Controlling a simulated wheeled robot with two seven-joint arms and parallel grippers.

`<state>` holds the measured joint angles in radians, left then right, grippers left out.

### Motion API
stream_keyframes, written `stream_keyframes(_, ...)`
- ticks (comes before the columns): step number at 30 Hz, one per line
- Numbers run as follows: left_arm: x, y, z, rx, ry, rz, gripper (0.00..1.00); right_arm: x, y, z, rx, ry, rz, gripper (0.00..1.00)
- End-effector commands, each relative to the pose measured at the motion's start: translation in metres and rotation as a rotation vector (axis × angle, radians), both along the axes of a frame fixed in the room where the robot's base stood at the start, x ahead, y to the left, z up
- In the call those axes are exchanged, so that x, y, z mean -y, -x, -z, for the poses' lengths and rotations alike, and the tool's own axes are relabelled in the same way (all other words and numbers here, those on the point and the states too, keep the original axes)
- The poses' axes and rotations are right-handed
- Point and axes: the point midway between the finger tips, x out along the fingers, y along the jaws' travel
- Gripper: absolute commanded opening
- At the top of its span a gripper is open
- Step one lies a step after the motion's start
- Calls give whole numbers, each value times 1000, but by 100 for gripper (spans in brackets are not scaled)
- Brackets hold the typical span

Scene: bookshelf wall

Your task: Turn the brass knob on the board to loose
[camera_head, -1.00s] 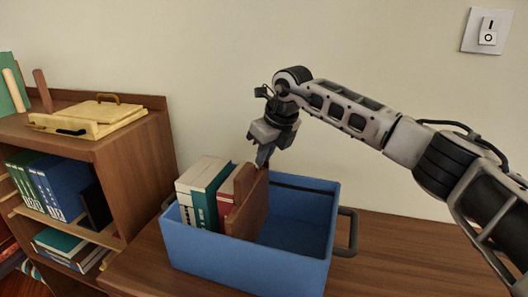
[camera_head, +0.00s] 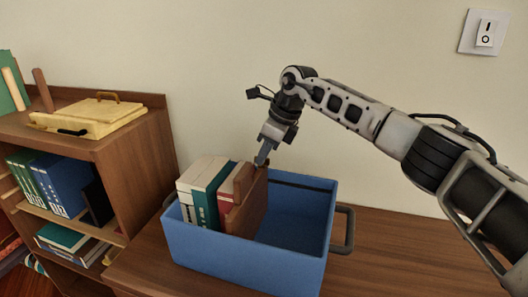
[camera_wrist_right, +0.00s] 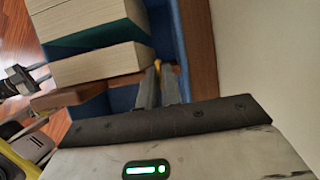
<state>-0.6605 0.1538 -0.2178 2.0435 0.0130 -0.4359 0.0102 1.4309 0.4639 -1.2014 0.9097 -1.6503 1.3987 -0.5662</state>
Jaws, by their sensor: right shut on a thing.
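The brown wooden board (camera_head: 250,210) stands upright in the blue bin, beside several books. My right gripper (camera_head: 262,159) reaches down at the top far corner of the board. In the right wrist view its two grey fingers (camera_wrist_right: 158,82) are close together, with a small yellow brass piece, the knob (camera_wrist_right: 157,66), at their tips. The gripper is shut on the knob, which the fingers mostly hide. The knob's marking and how far it is turned cannot be read.
The blue bin (camera_head: 245,262) stands on a wooden surface, with free room in its right half. Books (camera_head: 204,185) fill its left side. A wooden shelf (camera_head: 132,150) with a yellow box (camera_head: 92,117) on top is at left. A switch (camera_head: 485,33) is on the wall.

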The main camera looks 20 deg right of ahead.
Motion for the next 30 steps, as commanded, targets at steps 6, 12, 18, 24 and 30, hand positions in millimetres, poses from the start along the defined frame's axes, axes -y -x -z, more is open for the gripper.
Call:
stream_keyframes(6,1,-1,-1,1,7,-6,36,0,0,-1,3,1,-3,0)
stream_keyframes(12,2,-1,-1,2,9,-9,36,0,0,-1,2,0,-2,28)
stream_keyframes(18,1,-1,-2,3,7,-7,36,0,0,-1,1,0,-2,28)
stream_keyframes(24,0,-1,-8,2,3,-3,36,1,0,-8,1,0,-2,28)
stream_keyframes(30,0,0,-25,1,4,-4,36,8,2,-32,3,1,-2,28)
